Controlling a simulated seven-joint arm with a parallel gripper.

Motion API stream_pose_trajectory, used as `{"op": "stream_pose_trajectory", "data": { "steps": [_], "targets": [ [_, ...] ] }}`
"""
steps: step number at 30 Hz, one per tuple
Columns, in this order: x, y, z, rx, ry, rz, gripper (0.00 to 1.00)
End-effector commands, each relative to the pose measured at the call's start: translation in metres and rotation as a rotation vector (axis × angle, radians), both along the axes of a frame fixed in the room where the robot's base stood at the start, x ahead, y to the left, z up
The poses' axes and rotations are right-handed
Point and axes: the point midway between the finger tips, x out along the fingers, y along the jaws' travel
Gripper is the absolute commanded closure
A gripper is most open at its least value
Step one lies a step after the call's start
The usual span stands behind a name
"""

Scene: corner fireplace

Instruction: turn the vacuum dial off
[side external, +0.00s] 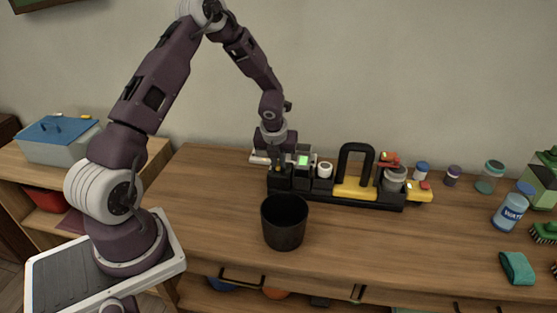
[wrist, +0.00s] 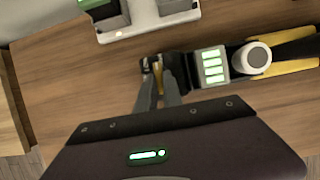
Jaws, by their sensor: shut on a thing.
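The vacuum (side external: 355,190) is a long black and yellow unit with a black loop handle, lying on the wooden counter. Its lit green panel (side external: 303,160) shows several bars in the wrist view (wrist: 212,66). A white-topped round knob (side external: 325,169) is right of the panel and also shows in the wrist view (wrist: 257,57). My gripper (side external: 278,168) points down at the vacuum's left end. In the wrist view its fingers (wrist: 158,88) are closed around a small dark part with a yellow strip, apparently the vacuum dial (wrist: 159,73), mostly hidden between them.
A black bin (side external: 284,228) stands in front of the vacuum's left end, close to my gripper. A white-based device (wrist: 150,24) sits behind it. Jars and bottles (side external: 490,177), a teal cloth (side external: 516,268) and brushes are at right. The counter's left part is clear.

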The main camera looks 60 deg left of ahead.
Motion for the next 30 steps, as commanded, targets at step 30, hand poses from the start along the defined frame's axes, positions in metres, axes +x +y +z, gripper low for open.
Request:
{"op": "stream_pose_trajectory", "data": {
  "steps": [30],
  "targets": [
    [0.0084,-0.0039,0.0004,0.0,-0.002,0.722,1.0]
  ]
}}
